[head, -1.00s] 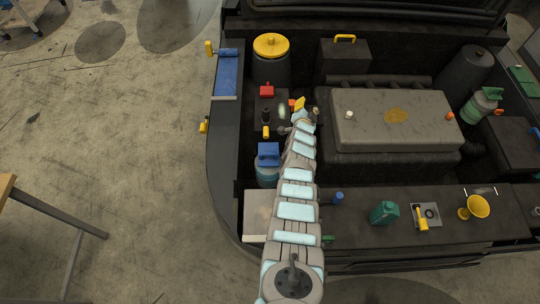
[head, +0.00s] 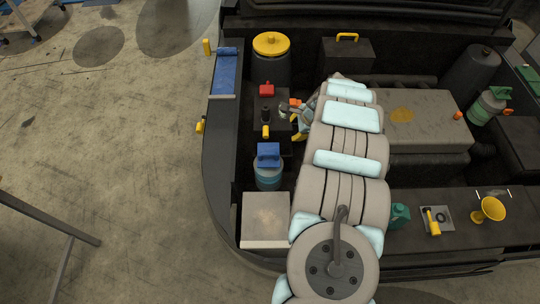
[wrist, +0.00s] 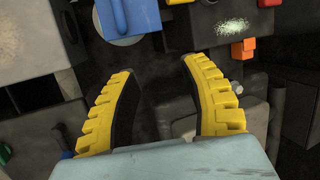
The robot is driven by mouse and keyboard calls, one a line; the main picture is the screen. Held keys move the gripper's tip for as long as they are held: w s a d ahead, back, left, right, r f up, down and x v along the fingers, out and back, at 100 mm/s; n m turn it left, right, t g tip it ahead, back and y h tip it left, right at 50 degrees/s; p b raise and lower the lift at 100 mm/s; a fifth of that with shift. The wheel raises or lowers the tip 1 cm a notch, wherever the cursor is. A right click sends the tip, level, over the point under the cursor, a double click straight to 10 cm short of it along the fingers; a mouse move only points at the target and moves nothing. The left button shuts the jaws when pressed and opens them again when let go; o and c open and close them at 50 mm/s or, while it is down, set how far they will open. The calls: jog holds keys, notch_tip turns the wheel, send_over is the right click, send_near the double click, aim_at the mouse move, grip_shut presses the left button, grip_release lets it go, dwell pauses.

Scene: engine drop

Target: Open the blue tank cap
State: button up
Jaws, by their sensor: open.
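The blue tank cap (head: 268,154) sits on a round grey-blue tank (head: 268,177) at the left of the engine bay. It looks closed. In the wrist view part of the blue cap (wrist: 120,15) shows at the top edge, above and left of the fingers. My gripper (wrist: 158,95) has its two yellow fingers spread apart with nothing between them. In the head view my gripper (head: 298,125) is to the right of and slightly beyond the blue cap, apart from it, and partly hidden by my arm.
A beige box (head: 266,222) stands in front of the tank. A dark block with a red cap (head: 267,90) lies behind it, and a yellow-lidded canister (head: 271,44) stands farther back. The grey engine cover (head: 425,110) is right of my arm. Open floor lies left.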

jog(key=g+y, duration=0.1)
jog(key=y, duration=0.1)
send_near(270, 153)
jog(key=shift+m, duration=0.4)
jog(key=shift+b+x, duration=0.65)
jog(key=shift+x, duration=2.75)
jog(key=shift+b+x, duration=1.1)
jog(key=shift+x, duration=0.3)
jog(key=shift+a, duration=0.1)
grip_shut()
